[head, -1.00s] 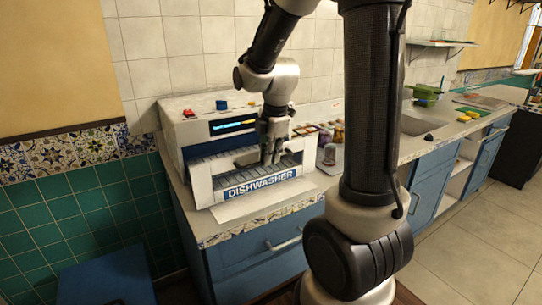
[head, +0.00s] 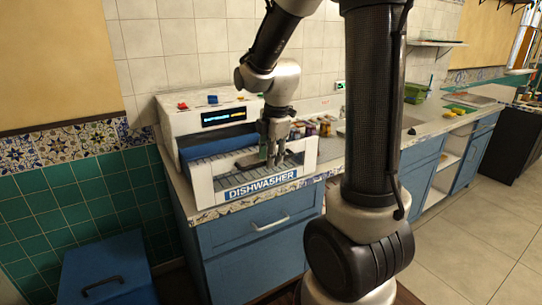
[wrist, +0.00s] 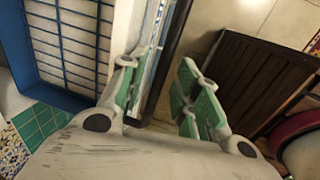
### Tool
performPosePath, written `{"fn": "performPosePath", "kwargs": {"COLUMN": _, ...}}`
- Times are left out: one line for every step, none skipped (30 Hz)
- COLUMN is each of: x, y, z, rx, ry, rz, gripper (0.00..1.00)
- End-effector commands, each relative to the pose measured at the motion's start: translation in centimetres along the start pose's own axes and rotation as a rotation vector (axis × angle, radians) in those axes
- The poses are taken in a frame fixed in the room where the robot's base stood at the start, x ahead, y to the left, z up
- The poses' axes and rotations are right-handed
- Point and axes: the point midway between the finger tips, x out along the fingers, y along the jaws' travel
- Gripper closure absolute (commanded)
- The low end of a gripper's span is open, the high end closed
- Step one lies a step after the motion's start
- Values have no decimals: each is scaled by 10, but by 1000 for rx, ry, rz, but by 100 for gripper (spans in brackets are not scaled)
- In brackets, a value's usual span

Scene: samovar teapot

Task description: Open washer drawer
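The white countertop dishwasher (head: 210,99) stands on the counter at left in the head view. Its drawer is pulled well out. The drawer's front panel (head: 206,193), labelled DISHWASHER, reaches about the counter's front edge, and the blue slatted rack (head: 208,160) shows behind it. The rack (wrist: 65,45) also shows at left in the wrist view. My gripper (head: 272,159) points down at the drawer front. The left finger is beside the white panel (wrist: 122,35); contact cannot be told.
A blue cabinet (head: 255,240) with a bar handle is below the dishwasher. A blue box (head: 105,272) stands on the floor at left. Small jars (head: 324,127) stand right of the dishwasher. The floor (head: 470,240) at right is clear.

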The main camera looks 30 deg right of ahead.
Motion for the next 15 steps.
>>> {"fn": "performPosePath", "kwargs": {"x": 0, "y": 0, "z": 0, "rx": 0, "ry": 0, "rz": 0, "gripper": 66}}
{"fn": "performPosePath", "kwargs": {"x": 0, "y": 0, "z": 0, "rx": 0, "ry": 0, "rz": -1, "gripper": 66}}
{"fn": "performPosePath", "kwargs": {"x": 0, "y": 0, "z": 0, "rx": 0, "ry": 0, "rz": -1, "gripper": 66}}
{"fn": "performPosePath", "kwargs": {"x": 0, "y": 0, "z": 0, "rx": 0, "ry": 0, "rz": -1, "gripper": 66}}
{"fn": "performPosePath", "kwargs": {"x": 0, "y": 0, "z": 0, "rx": 0, "ry": 0, "rz": -1, "gripper": 66}}
{"fn": "performPosePath", "kwargs": {"x": 0, "y": 0, "z": 0, "rx": 0, "ry": 0, "rz": -1, "gripper": 66}}
{"fn": "performPosePath", "kwargs": {"x": 0, "y": 0, "z": 0, "rx": 0, "ry": 0, "rz": -1, "gripper": 66}}
{"fn": "performPosePath", "kwargs": {"x": -1, "y": 0, "z": 0, "rx": 0, "ry": 0, "rz": 0, "gripper": 66}}
{"fn": "performPosePath", "kwargs": {"x": -3, "y": 0, "z": 0, "rx": 0, "ry": 0, "rz": 0, "gripper": 66}}
{"fn": "performPosePath", "kwargs": {"x": -6, "y": 0, "z": 0, "rx": 0, "ry": 0, "rz": 0, "gripper": 66}}
{"fn": "performPosePath", "kwargs": {"x": -9, "y": 0, "z": 0, "rx": 0, "ry": 0, "rz": 1, "gripper": 66}}
{"fn": "performPosePath", "kwargs": {"x": -15, "y": 1, "z": 0, "rx": 0, "ry": 0, "rz": 3, "gripper": 66}}
{"fn": "performPosePath", "kwargs": {"x": -20, "y": 1, "z": 0, "rx": 0, "ry": 0, "rz": 3, "gripper": 66}}
{"fn": "performPosePath", "kwargs": {"x": -26, "y": 1, "z": 0, "rx": 0, "ry": 0, "rz": 5, "gripper": 66}}
{"fn": "performPosePath", "kwargs": {"x": -35, "y": 1, "z": 0, "rx": 0, "ry": 0, "rz": 5, "gripper": 66}}
